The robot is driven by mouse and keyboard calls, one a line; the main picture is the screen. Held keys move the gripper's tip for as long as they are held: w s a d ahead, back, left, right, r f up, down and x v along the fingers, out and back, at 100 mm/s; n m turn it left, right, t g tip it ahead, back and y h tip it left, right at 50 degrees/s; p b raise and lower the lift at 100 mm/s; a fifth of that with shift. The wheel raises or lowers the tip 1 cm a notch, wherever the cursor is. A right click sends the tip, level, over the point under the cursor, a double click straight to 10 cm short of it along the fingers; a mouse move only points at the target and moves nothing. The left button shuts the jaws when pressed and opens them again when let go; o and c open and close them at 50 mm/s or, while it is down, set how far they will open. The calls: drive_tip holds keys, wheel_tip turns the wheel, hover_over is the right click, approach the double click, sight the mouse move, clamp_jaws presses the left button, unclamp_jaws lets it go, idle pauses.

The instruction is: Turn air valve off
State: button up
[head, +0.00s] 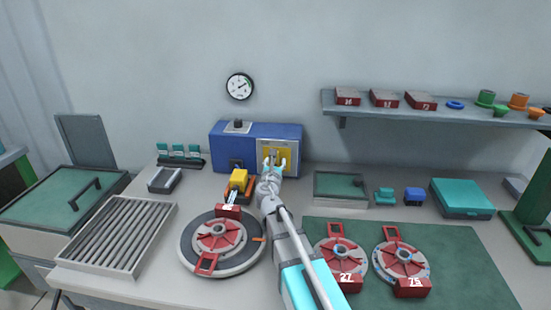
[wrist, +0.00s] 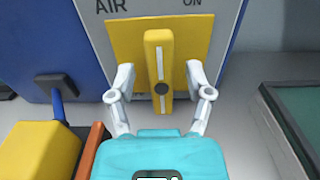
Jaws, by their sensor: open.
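In the wrist view the handle stands upright. In the head view the yellow plate (head: 285,154) is on the grey panel of a blue box (head: 229,146), and my gripper partly hides the handle. My gripper (head: 275,164) is in front of the valve. In the wrist view my gripper (wrist: 159,88) is open, with one finger on each side of the handle's lower half. I cannot tell whether the fingers touch it.
A yellow block on an orange base (head: 239,182) stands close left of my gripper. A green-topped tray (head: 340,189) stands to the right. Red discs (head: 401,262) lie on a green mat in front. A shelf (head: 440,113) is on the right wall.

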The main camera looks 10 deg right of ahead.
drive_tip(key=shift+w+d, duration=0.2)
drive_tip(key=shift+w, duration=0.45)
clamp_jaws()
